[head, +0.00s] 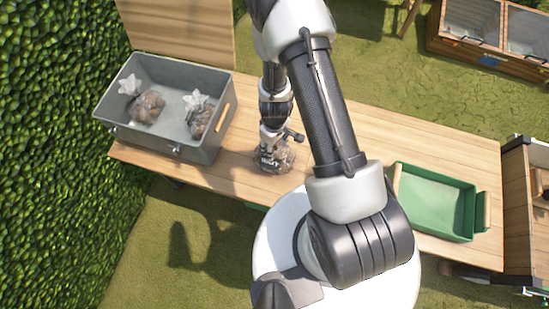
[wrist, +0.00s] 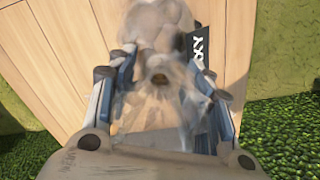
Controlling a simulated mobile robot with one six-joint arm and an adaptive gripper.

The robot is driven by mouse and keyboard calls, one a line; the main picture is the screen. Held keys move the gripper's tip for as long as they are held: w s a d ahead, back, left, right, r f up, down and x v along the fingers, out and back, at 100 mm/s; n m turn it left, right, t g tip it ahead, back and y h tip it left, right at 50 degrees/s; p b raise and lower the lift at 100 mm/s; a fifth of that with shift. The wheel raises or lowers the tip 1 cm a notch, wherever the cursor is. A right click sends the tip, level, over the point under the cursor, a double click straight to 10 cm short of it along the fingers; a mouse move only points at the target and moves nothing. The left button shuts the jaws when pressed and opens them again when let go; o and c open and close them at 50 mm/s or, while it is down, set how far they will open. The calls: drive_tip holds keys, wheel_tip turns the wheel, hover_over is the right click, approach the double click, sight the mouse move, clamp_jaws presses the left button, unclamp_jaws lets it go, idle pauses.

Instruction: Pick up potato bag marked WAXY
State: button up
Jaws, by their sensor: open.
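A clear potato bag (head: 284,160) sits on the wooden table (head: 235,168), right of the grey crate. In the wrist view the bag (wrist: 160,28) stands between my fingers, its gathered clear top toward the camera. A black label (wrist: 198,44) on its right side shows the letters "XY"; the rest of the word is cut off or hidden. My gripper (head: 269,152) is down over this bag with its jaws open, one finger on each side. My gripper also shows in the wrist view (wrist: 163,75). Whether the fingers touch the bag, I cannot tell.
The grey crate (head: 155,140) at the left holds two more bags, a left one (head: 148,106) and a right one (head: 200,122). A green tray (head: 428,231) stands empty at the table's right. A hedge (head: 50,150) borders the left side.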

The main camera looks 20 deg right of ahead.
drive_tip(key=shift+r, duration=0.1)
drive_tip(key=shift+c, duration=0.3)
clamp_jaws()
idle(0.7)
